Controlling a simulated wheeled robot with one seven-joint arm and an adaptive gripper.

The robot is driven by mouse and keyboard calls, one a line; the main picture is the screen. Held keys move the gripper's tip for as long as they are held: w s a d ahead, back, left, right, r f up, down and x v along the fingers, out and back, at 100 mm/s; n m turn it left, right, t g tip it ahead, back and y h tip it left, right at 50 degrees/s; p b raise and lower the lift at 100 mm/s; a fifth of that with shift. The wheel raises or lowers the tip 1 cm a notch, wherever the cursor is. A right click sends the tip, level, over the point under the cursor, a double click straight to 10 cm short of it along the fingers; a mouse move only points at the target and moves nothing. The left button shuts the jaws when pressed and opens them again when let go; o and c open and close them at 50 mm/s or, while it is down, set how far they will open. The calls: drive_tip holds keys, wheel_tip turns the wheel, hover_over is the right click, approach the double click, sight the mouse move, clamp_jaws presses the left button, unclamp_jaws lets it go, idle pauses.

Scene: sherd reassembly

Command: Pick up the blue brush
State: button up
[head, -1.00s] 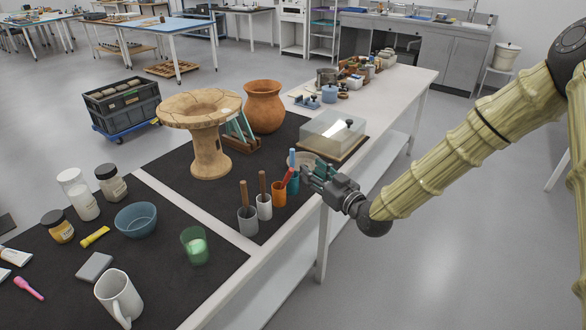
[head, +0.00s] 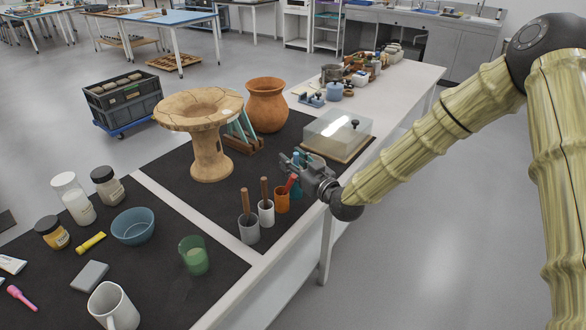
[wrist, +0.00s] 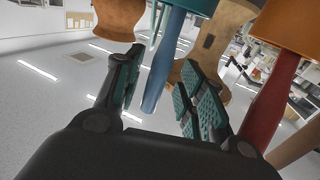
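The blue brush (wrist: 163,62) shows its handle in the wrist view, hanging from the top of the picture between my two finger pads. The same blue handle (head: 296,159) stands upright in a teal cup (head: 296,189) in the head view, partly hidden by my gripper. My gripper (wrist: 160,75) is open around the handle, with a gap visible on both sides. In the head view my gripper (head: 292,164) is over the teal cup near the table's right edge. The bristle end is hidden in the cup.
An orange cup (head: 282,203) with a red-handled tool (head: 291,183) stands close beside the brush. A white cup (head: 266,215) and a grey cup (head: 249,231) hold brown handles. A clear cover (head: 335,130) lies behind. The black mat around the wooden stand (head: 210,155) has free room.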

drive_tip(key=shift+s+d+r, duration=0.1)
drive_tip(key=shift+d, duration=0.3)
drive_tip(key=c, duration=0.3)
clamp_jaws()
drive_tip(key=shift+r+b, duration=0.3)
drive_tip(key=shift+r, duration=4.7)
